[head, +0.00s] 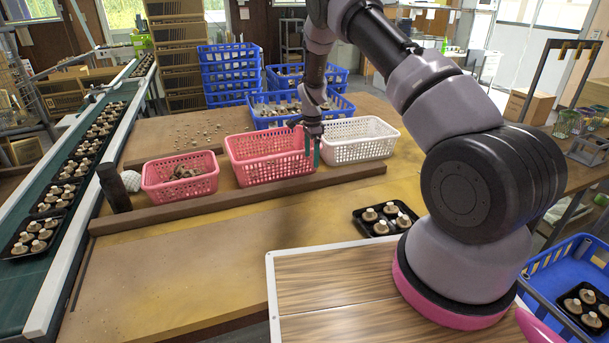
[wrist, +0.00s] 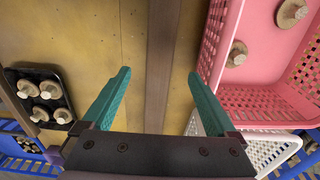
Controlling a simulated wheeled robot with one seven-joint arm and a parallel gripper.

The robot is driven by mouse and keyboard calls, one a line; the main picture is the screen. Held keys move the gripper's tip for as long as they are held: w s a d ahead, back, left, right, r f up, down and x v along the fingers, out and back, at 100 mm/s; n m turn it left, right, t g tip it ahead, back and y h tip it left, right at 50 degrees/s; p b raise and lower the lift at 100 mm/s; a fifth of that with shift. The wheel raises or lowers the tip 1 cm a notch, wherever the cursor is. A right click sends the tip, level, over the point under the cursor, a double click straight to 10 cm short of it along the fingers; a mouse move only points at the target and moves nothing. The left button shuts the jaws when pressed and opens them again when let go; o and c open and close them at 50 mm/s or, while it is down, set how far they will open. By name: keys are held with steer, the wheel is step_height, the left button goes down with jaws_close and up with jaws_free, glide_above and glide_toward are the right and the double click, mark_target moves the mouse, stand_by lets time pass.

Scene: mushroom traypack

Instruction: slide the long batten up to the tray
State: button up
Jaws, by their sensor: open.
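The long batten (head: 220,198) is a dark brown wooden strip lying across the table in front of the crates. In the wrist view the batten (wrist: 163,65) runs up the middle of the picture. The black tray (head: 366,229) holds several mushrooms and sits on the near side of the batten, apart from it, toward its right end. The tray also shows at the left of the wrist view (wrist: 36,71). My gripper (head: 313,158) is open with teal fingers, pointing down over the batten near the crates. In the wrist view the fingers (wrist: 160,76) are on either side of the batten, not touching it.
Two pink crates (head: 178,193) (head: 262,178) and a white crate (head: 358,155) stand just behind the batten. A dark post (head: 115,188) stands at its left end. A conveyor (head: 70,220) with mushroom trays runs along the left. The table between batten and near edge is clear left of the tray.

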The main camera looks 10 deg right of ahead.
mark_target(311, 178)
step_height(311, 178, down, 11)
steer(key=shift+r, duration=0.1)
stand_by(0.3)
jaws_close()
